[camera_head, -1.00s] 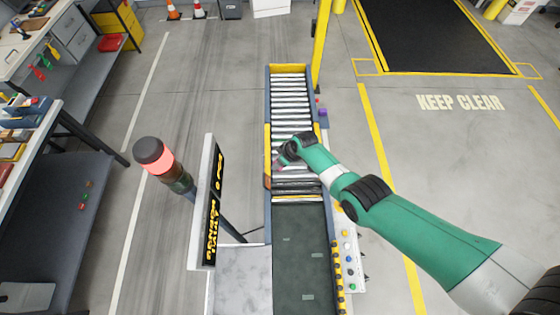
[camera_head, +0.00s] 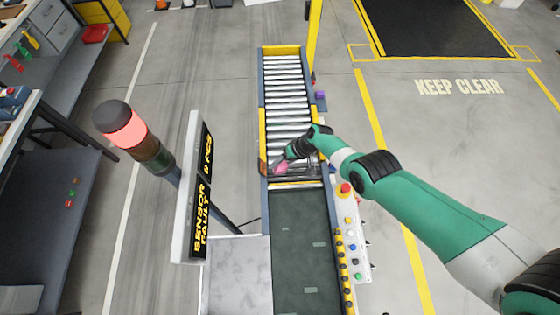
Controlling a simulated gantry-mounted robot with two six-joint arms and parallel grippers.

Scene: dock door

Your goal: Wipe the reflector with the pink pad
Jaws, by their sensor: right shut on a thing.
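My right gripper (camera_head: 286,161) is over the conveyor, near its left rail, and is shut on the pink pad (camera_head: 281,168). The pad shows as a small pink patch at the gripper's tip. A small orange-brown piece (camera_head: 263,162) sits on the left rail, just left of the pad; it may be the reflector, but it is too small to be sure. I cannot tell whether the pad touches it. My left gripper is not in view.
The roller conveyor (camera_head: 285,88) runs into a dark belt (camera_head: 300,230). A button panel (camera_head: 350,235) lies along its right side. A red-lit stack light (camera_head: 125,125) and a "SENSOR FAULT" sign (camera_head: 203,190) stand at left. A yellow post (camera_head: 314,40) rises behind.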

